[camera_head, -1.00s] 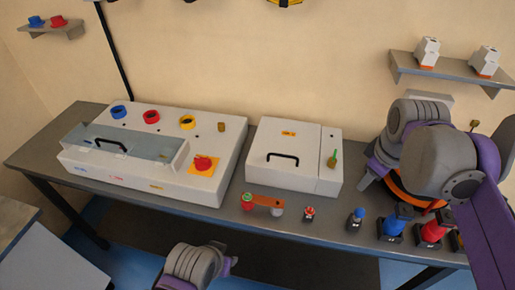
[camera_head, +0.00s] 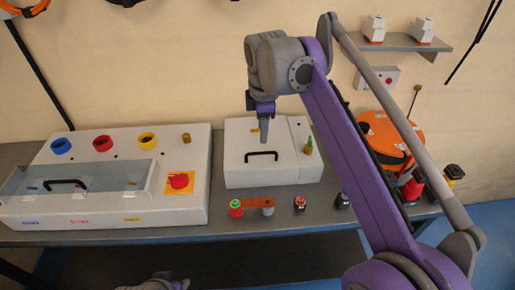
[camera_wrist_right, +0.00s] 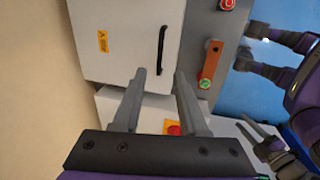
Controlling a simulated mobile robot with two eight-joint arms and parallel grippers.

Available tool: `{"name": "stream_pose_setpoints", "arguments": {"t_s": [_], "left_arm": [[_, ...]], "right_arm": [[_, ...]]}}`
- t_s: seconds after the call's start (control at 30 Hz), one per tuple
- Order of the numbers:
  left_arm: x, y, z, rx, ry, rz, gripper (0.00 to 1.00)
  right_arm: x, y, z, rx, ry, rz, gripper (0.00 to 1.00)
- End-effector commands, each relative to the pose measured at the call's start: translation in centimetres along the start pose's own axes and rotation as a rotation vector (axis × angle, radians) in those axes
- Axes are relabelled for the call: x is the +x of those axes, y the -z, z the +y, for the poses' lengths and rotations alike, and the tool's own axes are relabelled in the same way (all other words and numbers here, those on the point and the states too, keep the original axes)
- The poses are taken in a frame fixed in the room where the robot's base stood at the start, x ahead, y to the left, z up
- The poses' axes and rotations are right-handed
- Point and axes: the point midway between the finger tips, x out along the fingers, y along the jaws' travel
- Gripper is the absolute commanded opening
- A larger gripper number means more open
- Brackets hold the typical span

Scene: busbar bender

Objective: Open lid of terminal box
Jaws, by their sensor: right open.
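The terminal box (camera_head: 240,172) is a white box on the bench with a black bar handle (camera_head: 261,156) on its lid. The lid lies shut. In the right wrist view the lid (camera_wrist_right: 125,35) fills the upper left, with the handle (camera_wrist_right: 162,50) upright. My right gripper (camera_head: 264,140) hangs just above the handle in the head view. In the wrist view its fingers (camera_wrist_right: 161,74) are apart and empty, short of the handle. Of my left arm, only a grey and purple part shows at the head view's bottom edge; its jaws cannot be made out there.
Left of the box stands a white bending machine (camera_head: 110,205) with a clear cover. A copper bar (camera_head: 257,203) on posts and small red and blue parts lie along the bench front. An orange round thing (camera_head: 385,140) stands at the right. A shelf (camera_head: 395,42) hangs above.

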Motion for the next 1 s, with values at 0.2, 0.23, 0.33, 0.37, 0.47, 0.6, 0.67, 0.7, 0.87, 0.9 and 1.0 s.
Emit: {"name": "stream_pose_setpoints", "arguments": {"t_s": [0.2, 0.23, 0.33, 0.37, 0.47, 0.6, 0.67, 0.7, 0.87, 0.9, 1.0], "left_arm": [[0.8, -0.5, 0.0, 0.0, 0.0, -0.003, 0.42], [0.8, -0.6, 0.0, 0.0, 0.0, -0.003, 0.42], [1.0, -0.7, 0.0, 0.0, 0.0, -0.004, 0.42], [1.1, -0.7, 0.0, 0.0, 0.0, -0.004, 0.42], [1.2, -0.8, 0.0, 0.0, 0.0, -0.004, 0.42], [1.2, -0.8, 0.0, 0.0, 0.0, -0.005, 0.42], [1.2, -0.8, 0.0, 0.0, 0.0, -0.005, 0.42], [1.2, -0.8, 0.0, 0.0, 0.0, -0.005, 0.42], [1.2, -0.8, 0.0, 0.0, 0.0, -0.005, 0.42], [1.2, -0.8, 0.0, 0.0, 0.0, -0.005, 0.42], [1.2, -0.8, 0.0, 0.0, 0.0, -0.005, 0.42]], "right_arm": [[4.5, 0.0, -0.1, 0.002, 0.0, 0.0, 0.42], [5.0, 0.0, 0.0, 0.002, 0.0, 0.0, 0.42], [6.6, 0.0, -0.1, 0.002, 0.0, 0.0, 0.42], [7.0, 0.0, -0.1, 0.002, 0.0, 0.0, 0.42], [8.0, 0.0, 0.0, 0.002, 0.0, 0.001, 0.42], [8.7, 0.0, 0.0, 0.002, -0.001, 0.001, 0.42], [8.7, 0.0, 0.0, 0.002, -0.001, 0.001, 0.42], [8.7, 0.0, 0.0, 0.002, -0.001, 0.001, 0.42], [8.7, 0.0, 0.0, 0.002, -0.001, 0.001, 0.42], [8.7, 0.0, 0.0, 0.002, -0.001, 0.001, 0.35], [8.7, 0.0, 0.0, 0.002, -0.001, 0.001, 0.17]]}}
